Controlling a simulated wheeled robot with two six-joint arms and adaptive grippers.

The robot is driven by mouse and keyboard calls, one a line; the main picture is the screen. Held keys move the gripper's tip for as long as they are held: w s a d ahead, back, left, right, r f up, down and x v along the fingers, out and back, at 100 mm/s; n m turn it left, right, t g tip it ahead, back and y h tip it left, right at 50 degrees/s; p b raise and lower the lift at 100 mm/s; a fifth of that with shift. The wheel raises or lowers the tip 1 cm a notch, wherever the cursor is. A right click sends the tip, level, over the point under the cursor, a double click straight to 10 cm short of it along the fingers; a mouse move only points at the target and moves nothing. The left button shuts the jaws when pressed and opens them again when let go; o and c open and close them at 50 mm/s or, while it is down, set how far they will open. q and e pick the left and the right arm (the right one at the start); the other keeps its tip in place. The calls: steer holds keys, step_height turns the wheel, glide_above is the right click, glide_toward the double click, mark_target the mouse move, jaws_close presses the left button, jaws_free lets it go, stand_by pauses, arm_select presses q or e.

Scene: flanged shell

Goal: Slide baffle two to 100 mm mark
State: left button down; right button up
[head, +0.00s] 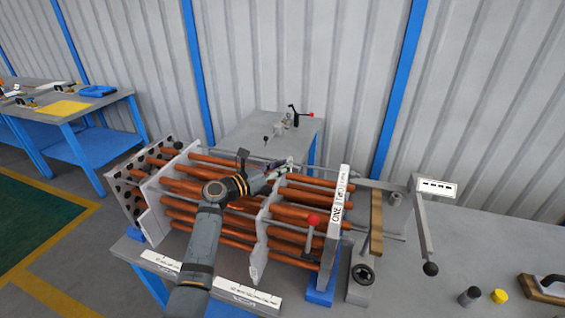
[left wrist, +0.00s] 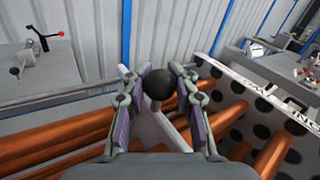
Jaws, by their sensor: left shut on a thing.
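My left gripper (head: 278,171) is at the top of the middle grey baffle plate (head: 261,238), around which copper tubes run. In the left wrist view the gripper (left wrist: 158,88) is shut on a black ball knob (left wrist: 159,84) on a pale grey stem. Another grey baffle plate (head: 152,208) stands to the left, near the perforated end plate (head: 120,190). Which plate is baffle two is not legible. White marked strips (head: 250,296) and (head: 160,263) lie along the front; their figures are too small to read. My right gripper is not in view.
A white-labelled end plate (head: 340,210) stands on the right; its dotted face also shows in the left wrist view (left wrist: 265,115). A red knob (head: 313,220) is in front of the tubes. A crank handle (head: 425,230) stands at right. Bare bench (head: 480,245) lies beyond.

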arm_select(q)
steer(key=shift+f, duration=0.25)
steer(key=c, duration=1.5)
jaws_free()
steer(key=shift+c, duration=0.2)
steer(key=o, duration=0.5)
steer(key=shift+s+r, duration=0.15)
steer(key=shift+s, duration=0.05)
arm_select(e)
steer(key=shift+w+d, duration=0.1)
arm_select(q)
steer(key=shift+a, duration=0.1)
steer(key=v, duration=1.1)
steer(key=shift+s+a, duration=0.25)
steer(key=shift+s, duration=0.1)
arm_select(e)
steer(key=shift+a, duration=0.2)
